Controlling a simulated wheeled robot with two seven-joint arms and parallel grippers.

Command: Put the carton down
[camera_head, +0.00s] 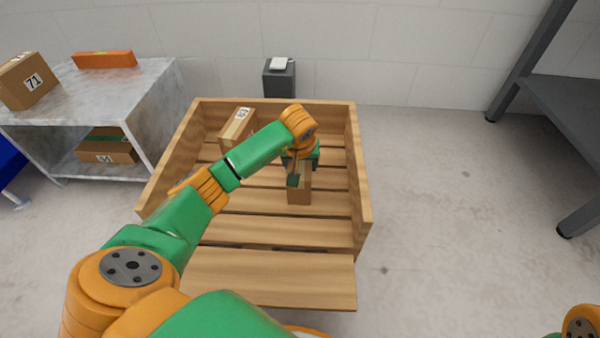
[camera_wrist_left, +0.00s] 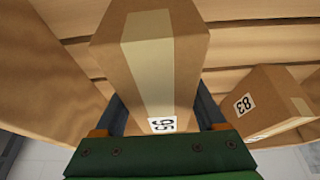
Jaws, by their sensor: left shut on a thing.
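My left gripper (camera_head: 299,172) is inside the wooden slatted crate (camera_head: 362,190), pointing down, right of the crate's middle. It is shut on a brown carton (camera_head: 299,196), with a finger on each side. In the left wrist view the held carton (camera_wrist_left: 160,60) has a pale tape strip and a number label that looks like 95. It is over the slats; whether its bottom touches them I cannot tell. My right gripper is out of view.
Another carton (camera_head: 236,125), labelled 83 in the left wrist view (camera_wrist_left: 262,105), stands in the crate's back left. A grey shelf table (camera_head: 150,85) with cartons is left of the crate. A grey post (camera_head: 279,80) stands behind. Slats in front are clear.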

